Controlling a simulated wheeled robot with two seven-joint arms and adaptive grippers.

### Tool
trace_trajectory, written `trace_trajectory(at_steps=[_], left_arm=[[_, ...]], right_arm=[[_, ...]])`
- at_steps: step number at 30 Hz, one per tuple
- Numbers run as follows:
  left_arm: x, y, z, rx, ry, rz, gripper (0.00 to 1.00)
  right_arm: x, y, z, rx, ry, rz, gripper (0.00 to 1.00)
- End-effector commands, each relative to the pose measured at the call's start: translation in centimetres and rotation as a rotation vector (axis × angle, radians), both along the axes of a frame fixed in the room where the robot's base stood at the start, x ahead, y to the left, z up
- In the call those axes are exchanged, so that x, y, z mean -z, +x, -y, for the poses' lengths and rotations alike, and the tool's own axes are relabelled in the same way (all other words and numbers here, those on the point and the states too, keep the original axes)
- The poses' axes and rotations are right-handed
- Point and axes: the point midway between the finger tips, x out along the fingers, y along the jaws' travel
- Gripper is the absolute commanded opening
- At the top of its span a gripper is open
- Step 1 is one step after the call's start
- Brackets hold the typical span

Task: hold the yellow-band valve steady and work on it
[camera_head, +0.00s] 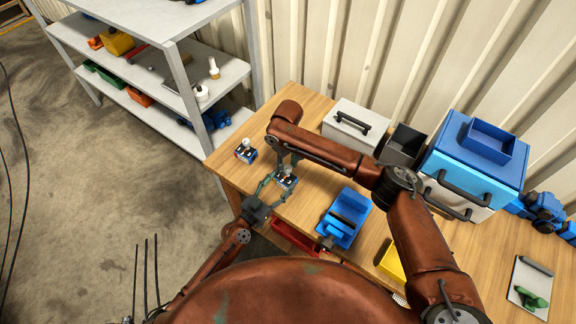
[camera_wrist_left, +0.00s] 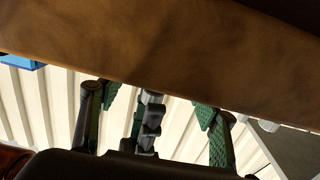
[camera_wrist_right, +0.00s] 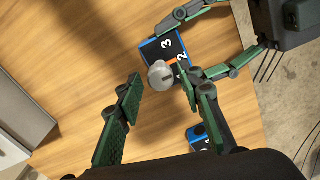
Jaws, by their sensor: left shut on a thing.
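In the right wrist view this valve (camera_wrist_right: 173,47) shows white digits, an orange band and a round grey knob (camera_wrist_right: 160,75). No plainly yellow band shows. My left gripper (camera_head: 279,184) is shut on the block from the side. My right gripper (camera_wrist_right: 158,78) is open above it, its fingers on either side of the knob, with a gap at the left finger. In the left wrist view, the left fingers (camera_wrist_left: 155,120) show, but the valve cannot be made out.
A second, similar block (camera_head: 245,151) stands nearby; a blue block (camera_wrist_right: 197,138) shows in the right wrist view. A blue vice-like fixture (camera_head: 345,218), a grey case (camera_head: 350,122) and a blue toolbox (camera_head: 475,155) stand to the right. A shelf (camera_head: 135,75) stands behind left.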

Motion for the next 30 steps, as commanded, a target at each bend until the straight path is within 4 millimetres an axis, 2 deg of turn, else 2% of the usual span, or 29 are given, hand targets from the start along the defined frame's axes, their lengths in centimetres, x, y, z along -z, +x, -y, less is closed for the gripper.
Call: trace_trajectory(at_steps=[9, 14, 24, 30], left_arm=[[0.1, 0.0, -0.1, 0.0, 0.001, 0.0, 0.18], [0.1, 0.0, 0.0, 0.0, 0.001, 0.0, 0.18], [0.1, 0.0, 0.0, 0.0, 0.001, 0.0, 0.18], [0.1, 0.0, 0.0, 0.0, 0.001, 0.0, 0.18]], right_arm=[[0.0, 0.0, 0.0, 0.0, 0.001, -0.001, 0.4], [-1.2, 0.0, 0.0, 0.0, 0.001, 0.001, 0.4], [-8.0, 0.0, -0.1, -0.001, 0.002, 0.002, 0.4], [-10.9, 0.0, 0.0, 0.0, 0.001, 0.001, 0.4]])
